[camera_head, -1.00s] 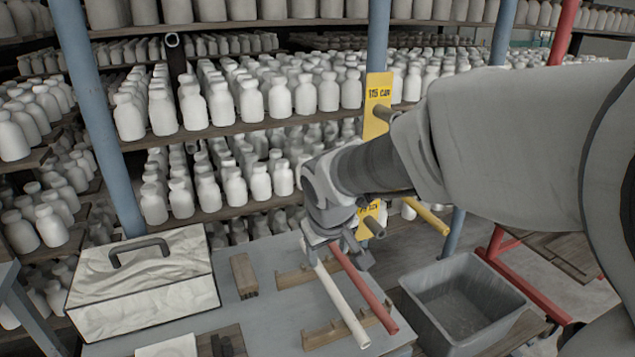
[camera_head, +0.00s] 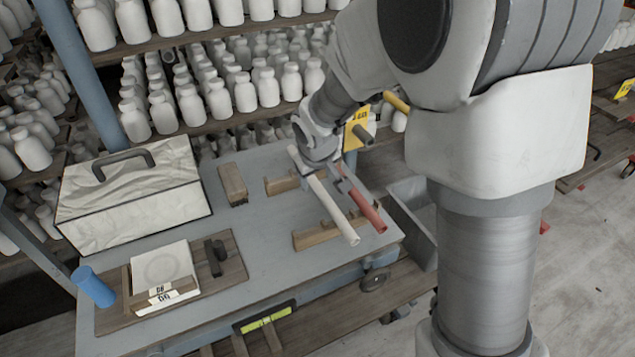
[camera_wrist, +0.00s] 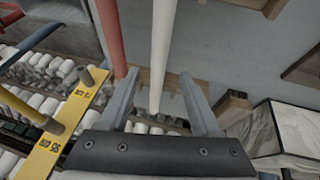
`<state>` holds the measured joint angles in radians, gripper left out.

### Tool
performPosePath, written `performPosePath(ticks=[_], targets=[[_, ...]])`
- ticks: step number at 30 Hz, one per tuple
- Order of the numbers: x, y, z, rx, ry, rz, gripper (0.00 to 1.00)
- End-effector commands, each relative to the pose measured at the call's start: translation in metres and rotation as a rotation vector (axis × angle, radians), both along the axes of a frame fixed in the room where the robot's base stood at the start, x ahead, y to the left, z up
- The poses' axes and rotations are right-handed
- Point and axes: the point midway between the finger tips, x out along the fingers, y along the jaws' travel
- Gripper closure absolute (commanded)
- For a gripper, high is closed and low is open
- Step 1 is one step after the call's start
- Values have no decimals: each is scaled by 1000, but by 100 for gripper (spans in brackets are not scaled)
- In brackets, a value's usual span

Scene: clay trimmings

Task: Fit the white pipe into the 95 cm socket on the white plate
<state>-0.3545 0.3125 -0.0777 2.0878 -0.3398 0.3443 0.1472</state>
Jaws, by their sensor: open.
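The white pipe (camera_head: 335,215) lies aslant on wooden rests on the grey table, beside the red pipe (camera_head: 366,208). My gripper (camera_head: 335,172) is at the far part of the pipes. In the wrist view my open fingers (camera_wrist: 160,98) stand on either side of the white pipe (camera_wrist: 163,45); whether they touch it I cannot tell. The red pipe (camera_wrist: 110,35) passes outside the left finger. A yellow plate (camera_wrist: 62,135) carries peg-like sockets and labels reading 95 and 75. It is partly hidden behind my arm in the head view (camera_head: 358,131).
A white box with a black handle (camera_head: 130,195), a wooden block (camera_head: 233,183), a board with a white pad (camera_head: 162,272) and a blue cylinder (camera_head: 92,286) are on the table. A grey bin (camera_head: 412,205) stands to the right. Shelves of white bottles (camera_head: 215,85) stand behind.

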Motion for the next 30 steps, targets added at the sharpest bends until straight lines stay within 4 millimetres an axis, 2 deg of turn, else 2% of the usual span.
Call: performPosePath(ticks=[1,6,17,27,30], targets=[[4,-2,-10,-2,2,-2,36],[14,-3,-30,-2,4,-1,36],[17,-3,-35,0,1,-1,37],[17,-3,-35,0,1,0,99],[17,-3,-35,0,1,0,100]])
